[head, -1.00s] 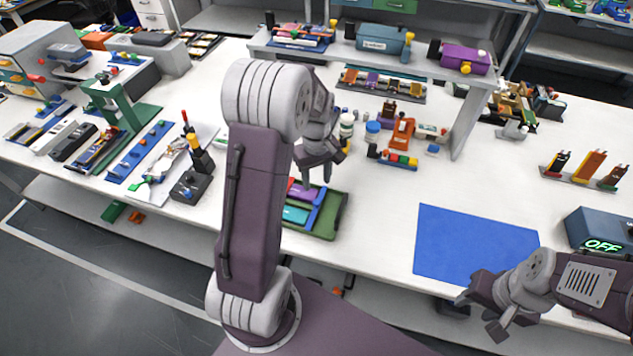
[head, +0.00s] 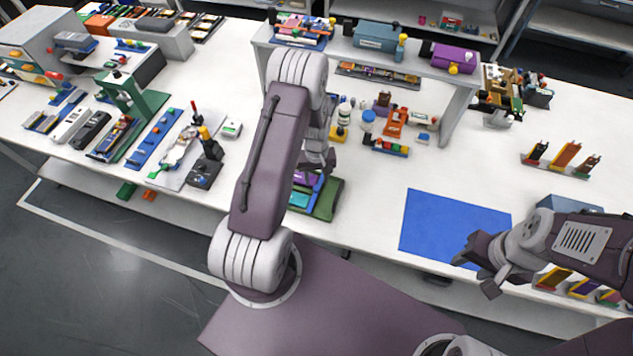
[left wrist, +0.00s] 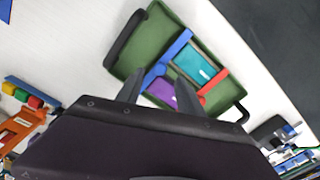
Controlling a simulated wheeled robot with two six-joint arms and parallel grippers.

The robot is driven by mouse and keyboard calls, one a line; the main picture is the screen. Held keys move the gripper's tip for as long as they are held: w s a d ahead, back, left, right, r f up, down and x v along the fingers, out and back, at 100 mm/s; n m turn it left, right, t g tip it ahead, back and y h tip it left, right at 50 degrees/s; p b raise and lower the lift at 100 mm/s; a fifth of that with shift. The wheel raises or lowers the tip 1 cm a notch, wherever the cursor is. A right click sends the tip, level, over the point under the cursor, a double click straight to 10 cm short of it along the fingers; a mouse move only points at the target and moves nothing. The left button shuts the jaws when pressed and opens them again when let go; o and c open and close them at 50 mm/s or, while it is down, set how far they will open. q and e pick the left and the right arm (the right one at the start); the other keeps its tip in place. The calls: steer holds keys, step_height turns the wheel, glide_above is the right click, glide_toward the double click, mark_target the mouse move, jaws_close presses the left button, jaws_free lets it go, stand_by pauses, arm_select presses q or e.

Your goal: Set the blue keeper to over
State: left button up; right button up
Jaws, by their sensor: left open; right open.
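A green tray (head: 328,203) lies near the table's front edge, partly hidden in the head view by my left arm; it also shows in the left wrist view (left wrist: 142,50). A blue bar (left wrist: 170,62), which looks like the blue keeper, lies across the tray beside a teal cell (left wrist: 198,64). A purple cell (left wrist: 184,97) and a red bar (left wrist: 214,86) are beyond them, partly covered by my gripper. My left gripper (left wrist: 161,88) is open above the tray, its fingers apart near the blue bar. My right gripper (head: 476,266) is open and empty beside the blue mat.
A blue mat (head: 450,228) lies to the right of the tray, with bare table between. A block with coloured pieces (head: 388,147) and an orange device (head: 395,122) stand behind. A black switch box (head: 205,172) stands to the left.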

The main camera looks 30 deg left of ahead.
mark_target(316, 187)
arm_select(q)
step_height(316, 187, down, 5)
steer(key=shift+r+p, duration=0.15)
steer(key=shift+p, duration=0.25)
steer(key=shift+c, duration=0.3)
jaws_close()
stand_by(0.8)
